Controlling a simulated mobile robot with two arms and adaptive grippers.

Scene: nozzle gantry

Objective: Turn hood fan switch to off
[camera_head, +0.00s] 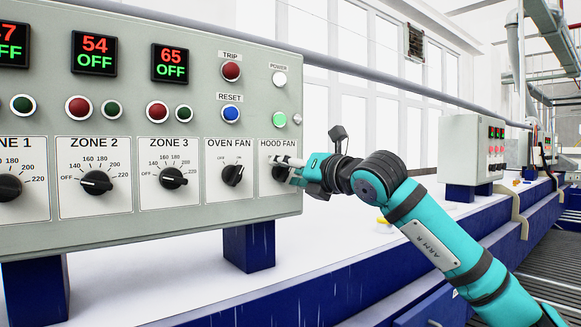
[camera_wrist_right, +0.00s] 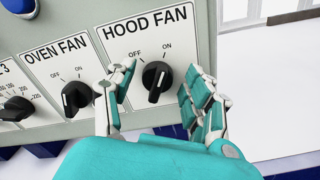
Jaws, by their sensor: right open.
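The hood fan switch (camera_wrist_right: 157,80) is a black rotary knob on a white HOOD FAN label plate with OFF at upper left and ON at upper right. Its long axis tilts up to the right, and its upper end appears to point towards ON. In the head view the knob (camera_head: 280,173) is partly hidden by my right gripper (camera_head: 286,166). My right gripper (camera_wrist_right: 157,85) is open, with its teal and white fingers on either side of the knob. Gaps show between knob and fingers in the wrist view. My left gripper is not in view.
The oven fan knob (camera_wrist_right: 76,98) is close on the left of my fingers. The grey control panel (camera_head: 190,217) also carries zone knobs, buttons and displays. A green-lit button (camera_head: 279,119) sits above the hood fan plate. Right of the panel is open space.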

